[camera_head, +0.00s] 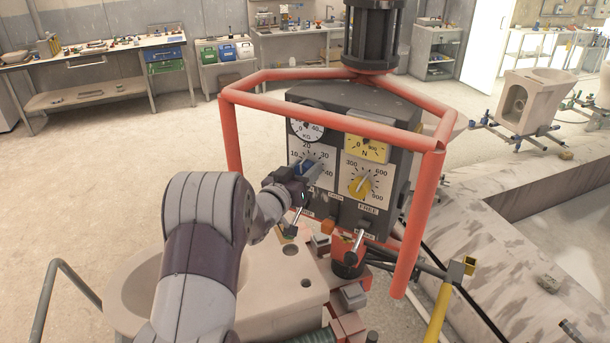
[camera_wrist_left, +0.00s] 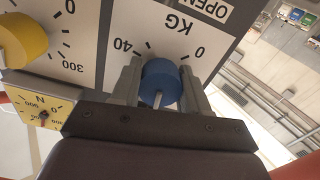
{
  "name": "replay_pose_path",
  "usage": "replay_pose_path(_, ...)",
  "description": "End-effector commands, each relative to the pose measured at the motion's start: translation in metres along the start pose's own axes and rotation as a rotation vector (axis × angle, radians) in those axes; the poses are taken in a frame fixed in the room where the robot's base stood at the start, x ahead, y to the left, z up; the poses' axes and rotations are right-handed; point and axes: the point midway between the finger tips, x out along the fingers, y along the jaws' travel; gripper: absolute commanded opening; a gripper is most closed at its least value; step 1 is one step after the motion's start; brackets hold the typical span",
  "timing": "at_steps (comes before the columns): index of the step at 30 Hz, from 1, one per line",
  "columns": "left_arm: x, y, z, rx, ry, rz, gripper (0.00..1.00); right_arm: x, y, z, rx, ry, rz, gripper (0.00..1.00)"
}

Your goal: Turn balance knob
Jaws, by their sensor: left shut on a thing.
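The blue balance knob (camera_head: 306,166) sits on the white KG dial plate (camera_head: 322,152) on the front of a dark grey control box (camera_head: 392,165). My left gripper (camera_head: 310,174) reaches it from the lower left and partly covers it. In the left wrist view the blue knob (camera_wrist_left: 160,82) lies between the two grey fingers, which are shut on its sides. A pale line marks the knob's face. The dial numbers show upside down there. My right gripper is not in view.
A yellow knob (camera_head: 360,187) on the N dial sits just right of the blue one. An orange-red tube guard (camera_head: 290,116) surrounds the box. Levers (camera_head: 354,244) stand below it. A pale ceramic piece (camera_head: 285,285) lies beneath my left arm.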

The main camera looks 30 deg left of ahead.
Motion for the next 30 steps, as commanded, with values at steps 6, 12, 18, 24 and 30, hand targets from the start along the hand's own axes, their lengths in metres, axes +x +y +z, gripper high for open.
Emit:
replay_pose_path(6, -0.001, -0.002, 0.011, 0.145, -0.006, -0.001, 0.14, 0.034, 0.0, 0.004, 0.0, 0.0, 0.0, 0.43)
replay_pose_path(12, -0.001, -0.002, 0.011, 0.275, -0.009, 0.0, 0.14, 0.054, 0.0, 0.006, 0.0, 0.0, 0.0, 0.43)
replay_pose_path(18, -0.001, -0.002, 0.01, 0.369, -0.012, 0.0, 0.14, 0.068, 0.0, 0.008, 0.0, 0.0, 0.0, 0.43)
replay_pose_path(24, -0.001, -0.002, 0.008, 0.416, -0.014, 0.001, 0.14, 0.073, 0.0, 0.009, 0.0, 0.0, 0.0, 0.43)
replay_pose_path(30, -0.001, -0.002, 0.008, 0.427, -0.016, 0.001, 0.14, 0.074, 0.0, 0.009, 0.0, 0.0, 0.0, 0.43)
